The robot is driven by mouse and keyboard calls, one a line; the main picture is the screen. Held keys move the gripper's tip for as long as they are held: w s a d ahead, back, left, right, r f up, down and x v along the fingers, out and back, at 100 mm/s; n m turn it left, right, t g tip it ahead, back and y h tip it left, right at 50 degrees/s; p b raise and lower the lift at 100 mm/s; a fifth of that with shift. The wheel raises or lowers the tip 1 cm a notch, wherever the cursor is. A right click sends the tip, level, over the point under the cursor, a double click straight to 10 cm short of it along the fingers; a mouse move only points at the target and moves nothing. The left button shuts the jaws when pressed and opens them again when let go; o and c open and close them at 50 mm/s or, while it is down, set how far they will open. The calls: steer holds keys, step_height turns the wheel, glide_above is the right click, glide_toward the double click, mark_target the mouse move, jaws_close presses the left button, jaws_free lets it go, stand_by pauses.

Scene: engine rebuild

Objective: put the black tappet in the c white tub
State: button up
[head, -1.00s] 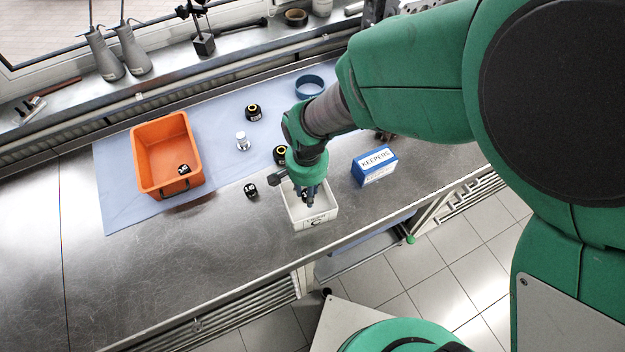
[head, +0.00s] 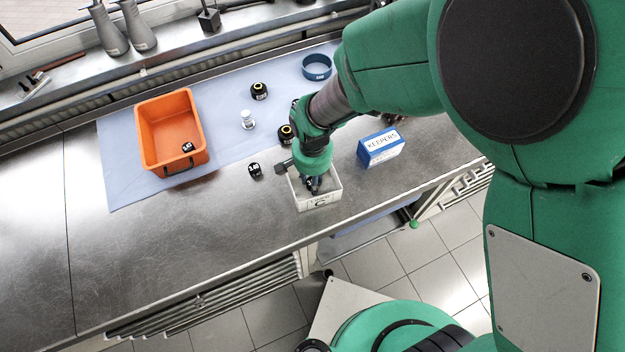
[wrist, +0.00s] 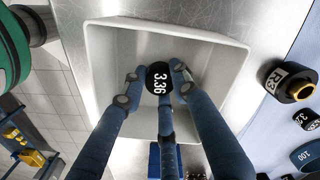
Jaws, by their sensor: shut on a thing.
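The white tub (head: 318,203), marked C on its front, stands on the metal bench near the front edge. My gripper (head: 312,184) reaches down into it from above. In the wrist view my gripper (wrist: 155,82) has its blue fingers closed around a black tappet (wrist: 158,78) marked 3.36. The tappet is within the outline of the white tub (wrist: 108,50); I cannot tell whether it touches the floor. In the head view the fingers hide the held tappet.
Left of the tub lies another black tappet (head: 254,170). An orange bin (head: 148,160) holds a black marked piece (head: 187,147). A blue KEEPERS box (head: 381,147) stands right of the tub. Black-and-gold parts (head: 259,91), a silver part (head: 248,119) and a blue ring (head: 317,67) stand behind.

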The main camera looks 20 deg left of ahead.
steer(key=shift+f, duration=0.15)
steer(key=o, duration=1.1)
steer(key=shift+o, duration=0.2)
step_height(320, 180, up, 12)
steer(key=p, duration=0.2)
stand_by(0.4)
steer(key=shift+w+r, duration=0.1)
steer(key=shift+r, duration=0.15)
